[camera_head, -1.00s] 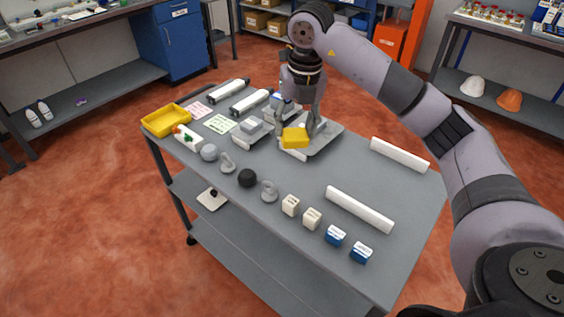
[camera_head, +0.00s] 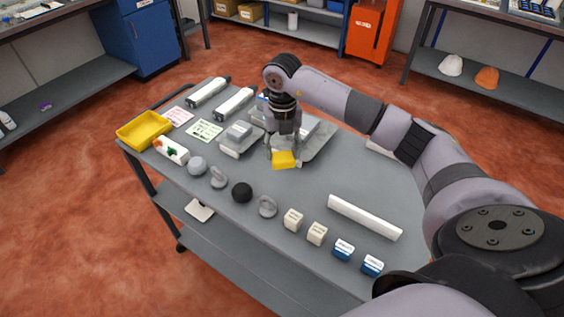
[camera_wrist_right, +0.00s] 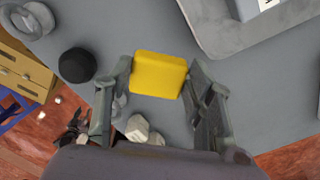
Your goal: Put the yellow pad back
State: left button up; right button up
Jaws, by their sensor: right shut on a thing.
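The yellow pad (camera_head: 284,159) is held by my right gripper (camera_head: 283,150) over the grey cart top, in front of a flat grey tray (camera_head: 318,150). In the right wrist view the pad (camera_wrist_right: 159,74) sits between the two fingers of my right gripper (camera_wrist_right: 160,85), which is shut on it. I cannot tell whether the pad touches the cart top. My left gripper does not show in the head view.
On the cart (camera_head: 300,190), a yellow bin (camera_head: 145,131) stands at the left corner. A black ball (camera_head: 242,192), grey rings and several small blocks line the front edge. A white bar (camera_head: 365,217) lies at right. Grey scale-like device (camera_head: 238,136) stands left of the gripper.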

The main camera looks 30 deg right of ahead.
notch_tip(320, 180, down, 3)
jog(key=shift+r, duration=0.15)
notch_tip(320, 180, down, 4)
jog(key=shift+r+p, duration=0.25)
jog(key=shift+p, duration=0.3)
jog(key=shift+f, duration=0.15)
jog(key=o, duration=0.7)
jog(key=shift+c, duration=0.2)
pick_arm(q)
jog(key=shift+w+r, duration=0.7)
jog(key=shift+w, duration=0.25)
pick_arm(e)
jog(key=shift+o, duration=0.5)
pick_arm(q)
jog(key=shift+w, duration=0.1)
